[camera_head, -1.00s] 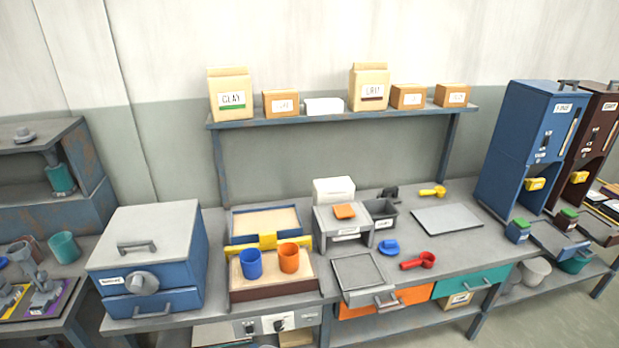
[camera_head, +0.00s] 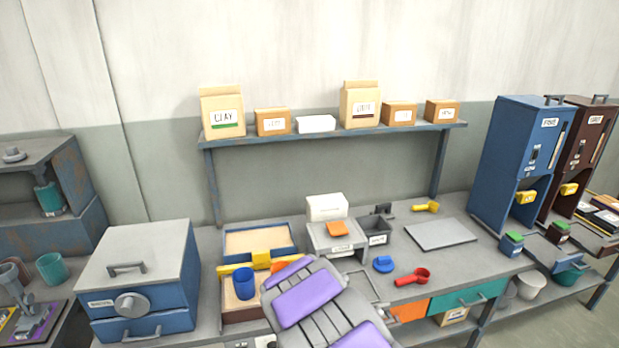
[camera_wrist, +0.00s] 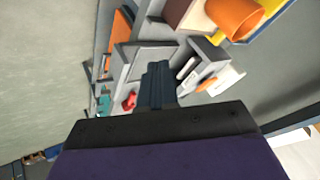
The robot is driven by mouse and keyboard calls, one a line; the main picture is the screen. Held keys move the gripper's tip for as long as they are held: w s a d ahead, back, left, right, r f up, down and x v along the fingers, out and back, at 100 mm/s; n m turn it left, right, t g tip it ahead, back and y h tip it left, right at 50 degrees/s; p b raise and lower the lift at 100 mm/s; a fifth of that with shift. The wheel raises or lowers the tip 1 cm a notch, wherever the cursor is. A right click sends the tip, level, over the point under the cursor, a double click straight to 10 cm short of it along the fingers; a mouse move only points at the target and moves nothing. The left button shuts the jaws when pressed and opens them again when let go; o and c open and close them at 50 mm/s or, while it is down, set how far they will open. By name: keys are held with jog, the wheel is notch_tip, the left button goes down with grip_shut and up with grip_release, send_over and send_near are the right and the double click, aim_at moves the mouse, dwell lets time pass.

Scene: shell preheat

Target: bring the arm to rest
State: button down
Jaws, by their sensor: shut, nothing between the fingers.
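My arm (camera_head: 325,308), grey with purple panels, rises from the bottom edge in the head view, in front of the bench. It hides part of the orange cup (camera_head: 279,267) and the wooden-floored tray there. My gripper (camera_wrist: 158,72) shows in the wrist view with its dark fingers together and nothing between them. Beyond the fingers, the bench top and its objects appear turned on their side. The orange cup also shows at the top right of the wrist view (camera_wrist: 234,16). I cannot tell the fingertips' exact distance from the bench.
A blue cup (camera_head: 243,284) stands left of my arm. A blue oven-like box (camera_head: 145,280) stands at left, blue and brown dispensers at right. A shelf (camera_head: 335,136) runs behind.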

jog(key=s+d+r+n+g, duration=0.2)
jog(key=s+d+r+g, duration=0.1)
jog(key=s+d+r, duration=0.45)
jog(key=s+d+r+n+g, duration=0.2)
jog(key=s+r, duration=0.2)
jog(key=s, duration=0.8)
jog(key=s+d+r+n+g, duration=0.1)
jog(key=s+r, duration=0.3)
jog(key=s, duration=0.9)
jog(key=s+d+r+n+g, duration=0.2)
jog(key=s+r, duration=0.3)
jog(key=s, duration=0.8)
jog(key=shift+d+n+g+y, duration=0.3)
jog(key=shift+n+g, duration=0.6)
